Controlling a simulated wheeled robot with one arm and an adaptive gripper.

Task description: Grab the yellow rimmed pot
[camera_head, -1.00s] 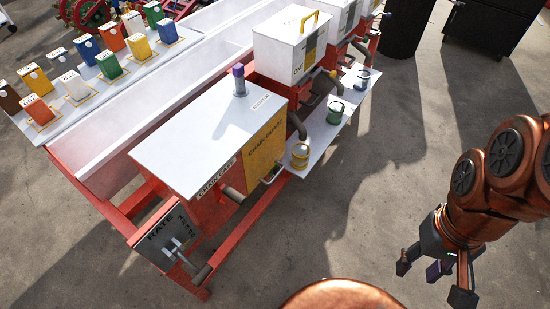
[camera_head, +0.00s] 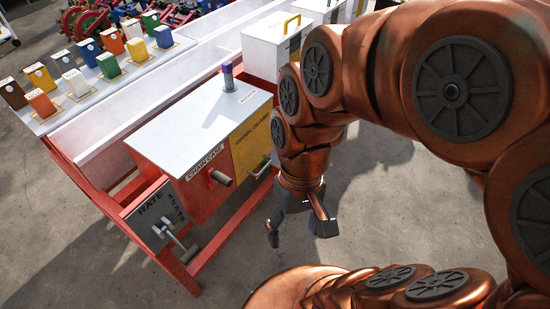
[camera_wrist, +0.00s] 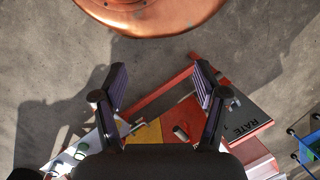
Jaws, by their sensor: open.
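The yellow rimmed pot is hidden behind my arm in the head view, and I cannot make it out in the wrist view. My gripper (camera_head: 298,226) is open and empty, pointing down beside the front of the planter, right of the yellow chain guard (camera_head: 250,146). The white pot shelf (camera_wrist: 88,152) is at the lower left there, partly behind a finger. A green-rimmed pot (camera_wrist: 82,148) stands on it.
The red planter frame (camera_head: 235,222) with its white chain case (camera_head: 200,125) fills the left and middle. The RATE plate (camera_head: 157,212) and its lever stick out at the near end. Coloured boxes (camera_head: 75,82) stand on a far board.

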